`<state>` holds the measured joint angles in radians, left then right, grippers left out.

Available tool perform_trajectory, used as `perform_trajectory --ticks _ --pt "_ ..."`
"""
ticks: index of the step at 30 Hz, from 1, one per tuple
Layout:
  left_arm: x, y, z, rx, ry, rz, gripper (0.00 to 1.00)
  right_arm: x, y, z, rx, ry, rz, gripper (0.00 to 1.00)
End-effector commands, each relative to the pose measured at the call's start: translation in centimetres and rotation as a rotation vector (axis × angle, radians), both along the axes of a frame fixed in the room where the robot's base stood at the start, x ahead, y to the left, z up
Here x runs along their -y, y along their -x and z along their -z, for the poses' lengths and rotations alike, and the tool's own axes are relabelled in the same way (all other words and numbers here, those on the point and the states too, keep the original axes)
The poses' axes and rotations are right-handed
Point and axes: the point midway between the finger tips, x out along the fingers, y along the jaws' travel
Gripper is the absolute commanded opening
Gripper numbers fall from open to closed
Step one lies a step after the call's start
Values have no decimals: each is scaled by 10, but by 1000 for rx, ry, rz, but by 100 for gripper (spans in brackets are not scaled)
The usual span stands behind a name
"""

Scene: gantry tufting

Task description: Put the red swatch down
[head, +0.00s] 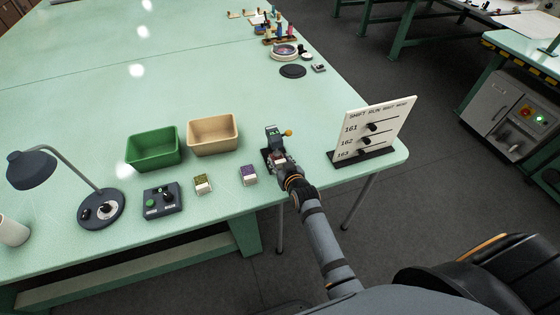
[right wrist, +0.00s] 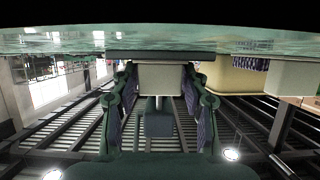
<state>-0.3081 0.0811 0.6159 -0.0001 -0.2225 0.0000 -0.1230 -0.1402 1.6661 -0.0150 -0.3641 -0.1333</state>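The red swatch (head: 280,157) is a small block with a red top and pale sides. It is at the tip of my right gripper (head: 282,162), at the front of a small gauge (head: 272,135) with a lit display and an orange knob. In the right wrist view a pale block (right wrist: 162,78) sits between the fingers of my right gripper (right wrist: 161,88), which come close against both its sides. A dark plate (right wrist: 160,55) lies at its table side. Whether the block rests on that plate is unclear. My left gripper is not in view.
A yellow-green swatch (head: 203,185) and a purple swatch (head: 249,175) stand to the left. Behind them are a green bin (head: 153,150) and a tan bin (head: 213,135). A sign board (head: 374,130) stands right of the gauge. A control box (head: 163,202) and lamp (head: 102,208) are at left.

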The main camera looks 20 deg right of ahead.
Motion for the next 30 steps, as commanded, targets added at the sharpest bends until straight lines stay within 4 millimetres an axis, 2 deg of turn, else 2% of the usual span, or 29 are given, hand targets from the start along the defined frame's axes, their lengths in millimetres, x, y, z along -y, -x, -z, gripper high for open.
perform_trajectory --ticks 1,3,11,14,17,24,27,30 --pt "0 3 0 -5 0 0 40 0 0 1 -2 0 0 55" --pt "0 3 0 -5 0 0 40 0 1 1 -2 0 0 63" --pt "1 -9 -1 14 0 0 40 0 1 0 -2 0 0 63" --pt "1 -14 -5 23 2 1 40 0 1 -6 -2 0 0 63" --pt "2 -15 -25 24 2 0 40 0 14 -16 -6 0 0 63" --pt "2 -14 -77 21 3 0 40 2 65 -40 -8 -1 0 63" --pt "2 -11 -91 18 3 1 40 3 86 -47 -6 -1 0 63" --pt "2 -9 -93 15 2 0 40 3 100 -47 -5 -1 -1 63"
